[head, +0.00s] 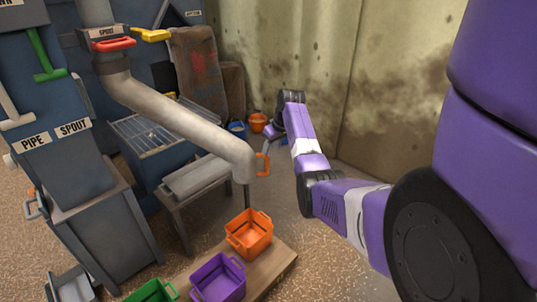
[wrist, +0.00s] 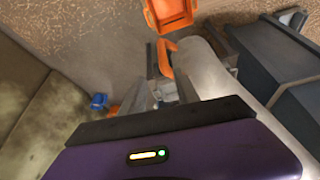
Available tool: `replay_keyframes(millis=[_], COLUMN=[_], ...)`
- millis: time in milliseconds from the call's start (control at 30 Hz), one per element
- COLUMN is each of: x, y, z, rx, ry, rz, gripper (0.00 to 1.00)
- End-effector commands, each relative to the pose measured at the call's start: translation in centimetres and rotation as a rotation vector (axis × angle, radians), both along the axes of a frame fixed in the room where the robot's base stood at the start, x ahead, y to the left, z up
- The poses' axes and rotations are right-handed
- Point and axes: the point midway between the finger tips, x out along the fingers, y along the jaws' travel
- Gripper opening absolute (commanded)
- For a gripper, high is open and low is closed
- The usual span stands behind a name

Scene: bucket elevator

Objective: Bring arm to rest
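My gripper (head: 269,142) hangs at the end of my purple arm (head: 306,150), just above and to the right of the orange handle (head: 262,165) at the lower end of the grey pipe (head: 185,122). In the wrist view, my gripper's grey fingers (wrist: 162,88) stand apart with nothing seen held between them. The orange handle (wrist: 167,57) shows just beyond the fingertips there; whether they touch it I cannot tell. The purple wrist body hides the lower part of that view.
An orange bucket (head: 249,234) and a purple bucket (head: 218,277) stand on a wooden board (head: 275,268) below the pipe, with a green bucket (head: 152,291) at the left. A stained wall (head: 385,90) is behind my arm. Grey machinery (head: 95,190) fills the left.

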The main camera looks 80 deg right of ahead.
Motion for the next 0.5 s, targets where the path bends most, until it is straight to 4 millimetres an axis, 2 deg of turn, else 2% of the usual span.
replay_keyframes(millis=[500], x=[-0.32], y=[0.75], z=[0.12], rx=[0.014], ry=[0.008], rz=[0.005], gripper=[0.38])
